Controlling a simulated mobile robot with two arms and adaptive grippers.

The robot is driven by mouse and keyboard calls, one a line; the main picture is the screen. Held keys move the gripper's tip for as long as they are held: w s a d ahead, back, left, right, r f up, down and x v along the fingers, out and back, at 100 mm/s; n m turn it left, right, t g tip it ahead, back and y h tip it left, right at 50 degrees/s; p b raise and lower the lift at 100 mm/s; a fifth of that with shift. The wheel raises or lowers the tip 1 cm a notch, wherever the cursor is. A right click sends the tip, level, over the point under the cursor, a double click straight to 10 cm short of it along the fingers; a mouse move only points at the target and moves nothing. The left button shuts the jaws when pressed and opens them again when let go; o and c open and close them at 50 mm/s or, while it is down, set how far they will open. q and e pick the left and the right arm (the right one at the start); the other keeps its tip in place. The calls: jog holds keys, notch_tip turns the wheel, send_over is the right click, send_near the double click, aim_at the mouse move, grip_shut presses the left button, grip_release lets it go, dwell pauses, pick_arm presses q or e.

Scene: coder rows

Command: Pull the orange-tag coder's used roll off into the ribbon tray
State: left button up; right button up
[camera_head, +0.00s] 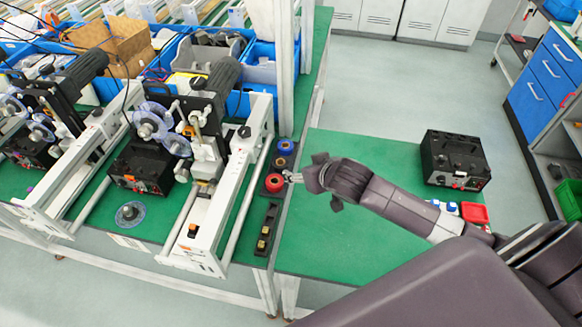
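The nearer coder (205,120) stands on the green bench, with an orange patch on the black box (140,168) at its front; I take it as the orange-tag one. A pale translucent spool (146,122) is on its face, with another beside it; I cannot tell which is the used roll. I cannot identify the ribbon tray for sure. My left gripper is not seen.
A second coder (50,100) stands to the left. A clear disc (130,214) lies on the bench. Blue bins (262,52) line the back.

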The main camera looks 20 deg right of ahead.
jog(key=s+a+r+n+t+y, duration=0.2)
jog(key=s+a+r, duration=0.2)
jog(key=a+r, duration=0.2)
notch_tip(320, 180, up, 2)
jog(key=shift+s+r+n+y, duration=0.15)
jog(key=shift+r+n+y, duration=0.05)
jog(key=shift+n+y, duration=0.2)
